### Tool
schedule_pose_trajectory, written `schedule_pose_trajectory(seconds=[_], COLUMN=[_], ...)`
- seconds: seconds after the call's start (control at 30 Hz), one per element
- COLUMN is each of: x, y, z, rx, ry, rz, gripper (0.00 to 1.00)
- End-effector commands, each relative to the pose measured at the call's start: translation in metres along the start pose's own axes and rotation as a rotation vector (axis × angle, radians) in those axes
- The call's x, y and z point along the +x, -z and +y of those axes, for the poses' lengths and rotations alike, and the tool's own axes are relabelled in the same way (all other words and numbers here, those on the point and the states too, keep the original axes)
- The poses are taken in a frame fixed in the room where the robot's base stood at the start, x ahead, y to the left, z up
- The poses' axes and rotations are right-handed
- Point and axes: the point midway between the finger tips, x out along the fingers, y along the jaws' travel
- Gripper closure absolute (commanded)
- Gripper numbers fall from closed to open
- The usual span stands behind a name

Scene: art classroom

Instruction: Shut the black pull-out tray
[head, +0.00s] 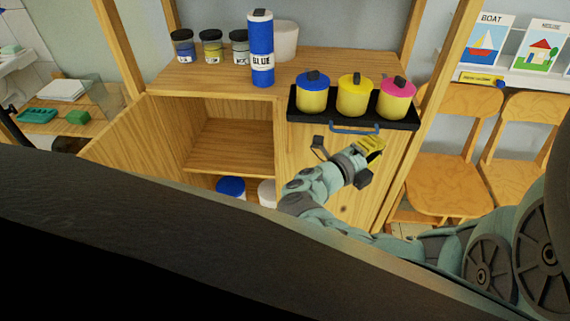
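The black pull-out tray (298,113) sticks out from the right side of the wooden cabinet, below its top. It carries three pots: one yellow with a blue lid (313,92), one all yellow (356,95), one yellow with a pink lid (396,97). A blue bar handle (354,129) runs along the tray's front. My gripper (371,150), with a yellow part at its end, is just below the handle, in front of the cabinet's right panel. The two seem apart, but depth is unclear. I cannot make out the finger opening.
A blue bottle (261,50), several paint jars (211,48) and a white container (285,41) stand on the cabinet top (200,76). The cabinet's left side is open, with a blue-lidded pot (231,187) low inside. Wooden chairs (450,150) stand at right.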

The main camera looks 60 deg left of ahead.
Motion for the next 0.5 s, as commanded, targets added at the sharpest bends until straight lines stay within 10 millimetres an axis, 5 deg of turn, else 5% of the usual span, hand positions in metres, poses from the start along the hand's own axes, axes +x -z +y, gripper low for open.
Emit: schedule_pose_trajectory(seconds=[0.5], x=[0.0079], y=[-0.0082], z=[-0.0005], rx=[0.000], ry=[0.002], rz=[0.000], gripper=[1.00])
